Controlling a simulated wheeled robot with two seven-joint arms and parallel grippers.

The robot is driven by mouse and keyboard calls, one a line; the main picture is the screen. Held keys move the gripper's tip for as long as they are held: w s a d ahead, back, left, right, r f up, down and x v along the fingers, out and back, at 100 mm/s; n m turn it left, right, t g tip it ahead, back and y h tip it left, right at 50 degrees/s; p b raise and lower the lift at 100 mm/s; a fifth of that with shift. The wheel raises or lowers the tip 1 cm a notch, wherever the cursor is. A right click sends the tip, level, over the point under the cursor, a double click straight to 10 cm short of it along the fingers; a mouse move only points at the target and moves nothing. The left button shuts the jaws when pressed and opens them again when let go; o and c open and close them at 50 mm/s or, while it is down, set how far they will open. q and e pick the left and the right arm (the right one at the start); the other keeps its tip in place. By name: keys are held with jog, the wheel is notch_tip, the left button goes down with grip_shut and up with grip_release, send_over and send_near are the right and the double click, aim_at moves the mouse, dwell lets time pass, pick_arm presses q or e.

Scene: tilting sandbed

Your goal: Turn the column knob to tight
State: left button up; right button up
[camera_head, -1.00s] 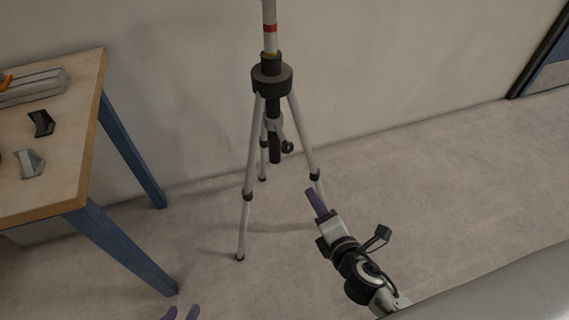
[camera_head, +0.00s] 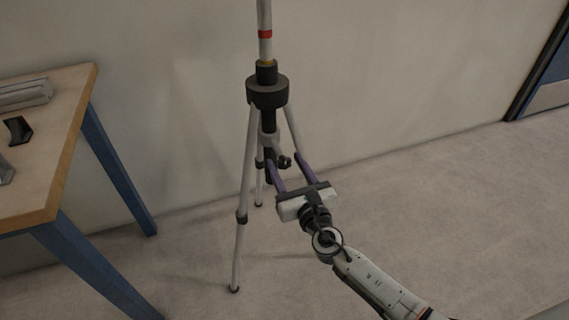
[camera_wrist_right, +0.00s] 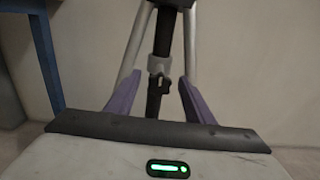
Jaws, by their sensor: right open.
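The tripod (camera_head: 247,165) stands on the floor by the wall, with a dark hub at its top and a dark center column under it. The small black column knob (camera_head: 285,161) sits on the right side of that column, by a grey collar. My right gripper (camera_head: 283,158) is open, its two purple fingers pointing at the knob. In the right wrist view the knob (camera_wrist_right: 165,83) shows between the fingers, beyond the tips, beside the collar (camera_wrist_right: 155,65). Nothing is between the jaws that I can see held. My left gripper is out of view.
A wooden table (camera_head: 60,150) with blue legs stands at the left, with a grey object (camera_head: 24,93) and a black bracket (camera_head: 17,130) on it. A striped pole (camera_head: 265,35) rises from the tripod. The floor at the right is clear.

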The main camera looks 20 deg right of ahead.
jog(key=shift+w, duration=0.8)
jog(key=c, duration=1)
